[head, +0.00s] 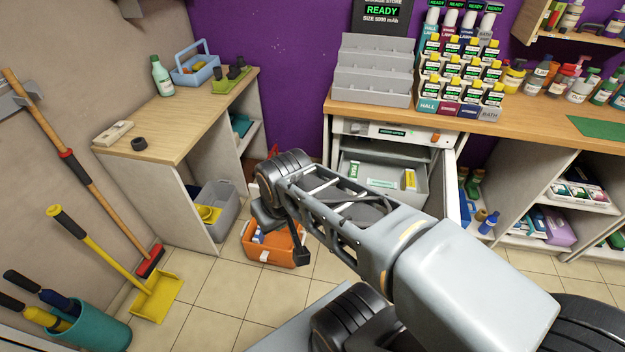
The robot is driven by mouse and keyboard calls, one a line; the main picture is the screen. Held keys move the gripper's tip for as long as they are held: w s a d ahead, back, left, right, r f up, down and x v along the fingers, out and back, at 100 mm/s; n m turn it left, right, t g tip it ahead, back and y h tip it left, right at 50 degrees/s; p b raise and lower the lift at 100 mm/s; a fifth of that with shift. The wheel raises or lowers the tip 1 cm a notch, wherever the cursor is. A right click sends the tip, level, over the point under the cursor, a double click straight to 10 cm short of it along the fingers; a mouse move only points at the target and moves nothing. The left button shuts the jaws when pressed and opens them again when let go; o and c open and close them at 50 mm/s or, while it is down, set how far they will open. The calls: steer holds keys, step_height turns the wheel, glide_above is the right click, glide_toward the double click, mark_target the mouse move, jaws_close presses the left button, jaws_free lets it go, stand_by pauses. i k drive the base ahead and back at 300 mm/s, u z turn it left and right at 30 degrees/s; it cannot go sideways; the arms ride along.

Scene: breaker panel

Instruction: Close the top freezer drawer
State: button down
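A white freezer-like cabinet (352,128) is set under the wooden counter, with a dark label on its top strip. Its door (449,190) stands open on the right side. Inside, a grey drawer (379,170) shows from above, with a few pale green-marked packets in it; it looks pulled out. My gripper (285,235) is at the far end of my arm, left of the drawer and above the floor near the orange crate. It appears apart from the drawer. Its fingers are dark and small, so their opening is unclear.
An orange crate (288,249) stands on the tiled floor below my gripper. A yellow dustpan (158,297) and brooms stand far left. Open shelves (525,190) are right of the door.

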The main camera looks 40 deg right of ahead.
mark_target(371, 166)
steer(key=z, duration=0.2)
steer(key=i, duration=0.9)
steer(key=z, duration=0.65)
